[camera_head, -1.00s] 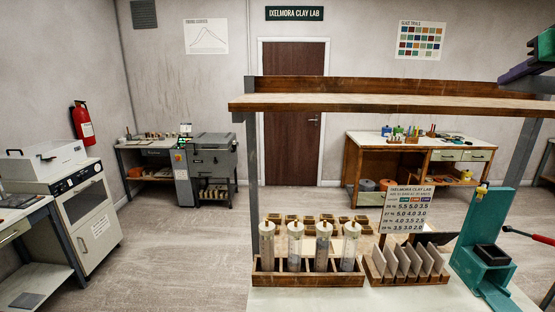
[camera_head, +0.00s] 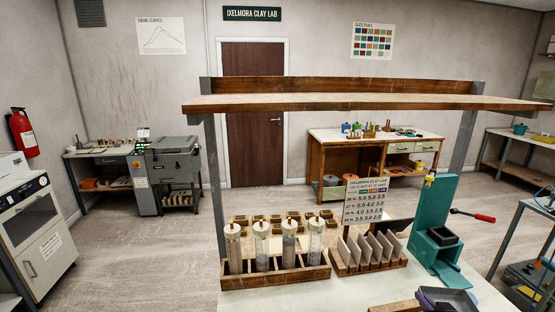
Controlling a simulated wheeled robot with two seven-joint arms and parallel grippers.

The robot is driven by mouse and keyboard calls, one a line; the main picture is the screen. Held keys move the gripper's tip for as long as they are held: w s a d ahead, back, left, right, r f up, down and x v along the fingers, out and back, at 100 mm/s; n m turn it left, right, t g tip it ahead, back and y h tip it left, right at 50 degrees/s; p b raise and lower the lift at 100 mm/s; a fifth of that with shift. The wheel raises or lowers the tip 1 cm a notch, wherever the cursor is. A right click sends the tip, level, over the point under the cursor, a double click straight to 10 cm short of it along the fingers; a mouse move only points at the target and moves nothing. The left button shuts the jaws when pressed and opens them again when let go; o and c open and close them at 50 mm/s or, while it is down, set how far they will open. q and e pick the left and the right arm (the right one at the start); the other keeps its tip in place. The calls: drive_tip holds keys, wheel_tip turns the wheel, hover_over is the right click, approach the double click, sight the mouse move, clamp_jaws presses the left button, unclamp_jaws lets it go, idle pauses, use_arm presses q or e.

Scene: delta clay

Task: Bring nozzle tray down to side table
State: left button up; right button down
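My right gripper (camera_head: 447,299), purple and dark grey, shows only in part at the bottom edge, low over the front of the white bench. A brown wooden edge (camera_head: 395,307) shows just left of it, cut off by the frame. It may be the nozzle tray, but its contents are hidden, and I cannot tell if the fingers hold it. My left gripper is not in view. A grey-framed table (camera_head: 543,209) at the right edge may be the side table; only its left part shows.
A bare wooden shelf (camera_head: 340,102) on grey posts spans the bench. Below it stand a rack (camera_head: 285,274) of clear tubes, a rack (camera_head: 368,263) of upright tiles, a sign (camera_head: 364,202) and a teal press (camera_head: 433,235) with a red-tipped lever. Open floor lies left.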

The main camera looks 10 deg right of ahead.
drive_tip(key=s+a+f+n+y, duration=0.1)
drive_tip(key=s+a, duration=0.2)
drive_tip(key=a, duration=0.7)
drive_tip(key=s+a+n+y, duration=0.2)
drive_tip(key=s+a, duration=0.1)
drive_tip(key=a, duration=0.6)
drive_tip(key=s+a+f+n+y, duration=0.1)
drive_tip(key=s+a, duration=0.3)
drive_tip(key=a, duration=0.6)
wheel_tip(320, 180, down, 12)
drive_tip(key=b, duration=1.1)
drive_tip(key=shift+w+d+r+t+b, duration=0.2)
drive_tip(key=shift+w+d+t+b, duration=0.05)
drive_tip(key=shift+d+t+b, duration=0.1)
